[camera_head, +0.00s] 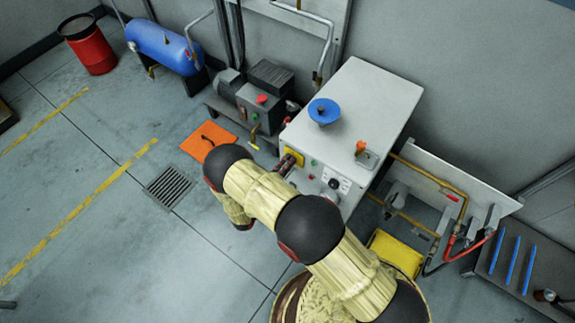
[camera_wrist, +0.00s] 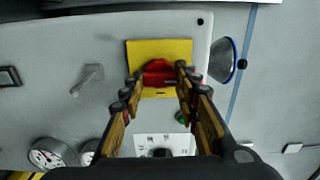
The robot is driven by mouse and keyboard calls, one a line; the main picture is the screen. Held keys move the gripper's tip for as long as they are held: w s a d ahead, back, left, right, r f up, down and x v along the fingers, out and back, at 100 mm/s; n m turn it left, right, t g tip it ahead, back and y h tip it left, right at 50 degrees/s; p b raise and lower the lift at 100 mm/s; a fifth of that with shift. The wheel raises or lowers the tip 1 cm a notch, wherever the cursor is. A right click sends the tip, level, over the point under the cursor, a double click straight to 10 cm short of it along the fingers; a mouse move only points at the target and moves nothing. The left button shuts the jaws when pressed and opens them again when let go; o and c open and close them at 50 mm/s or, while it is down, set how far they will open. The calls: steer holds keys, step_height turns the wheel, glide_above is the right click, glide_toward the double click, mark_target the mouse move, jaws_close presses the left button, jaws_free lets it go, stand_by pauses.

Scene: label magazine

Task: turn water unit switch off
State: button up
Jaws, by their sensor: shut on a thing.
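The water unit is a white cabinet (camera_head: 362,98) against the wall, with its control panel also filling much of the wrist view (camera_wrist: 60,105). The switch is a red knob (camera_wrist: 158,66) on a yellow square plate (camera_wrist: 138,50). In the head view the yellow plate (camera_head: 299,156) shows at the panel's upper left, partly covered by my gripper. My gripper (camera_wrist: 159,77) is shut on the red knob, with one finger on each side of it. The fingertips (camera_head: 287,164) are small in the head view, and the knob's exact angle is hard to tell.
Gauges (camera_wrist: 50,154), a green button (camera_wrist: 181,117) and a metal lever (camera_wrist: 88,77) surround the switch. A pump (camera_head: 262,100) stands left; pipes and a yellow box (camera_head: 397,252) are right.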

steer(key=shift+a, duration=0.1)
steer(key=o, duration=1.2)
steer(key=shift+c, duration=0.2)
steer(key=v, duration=1.2)
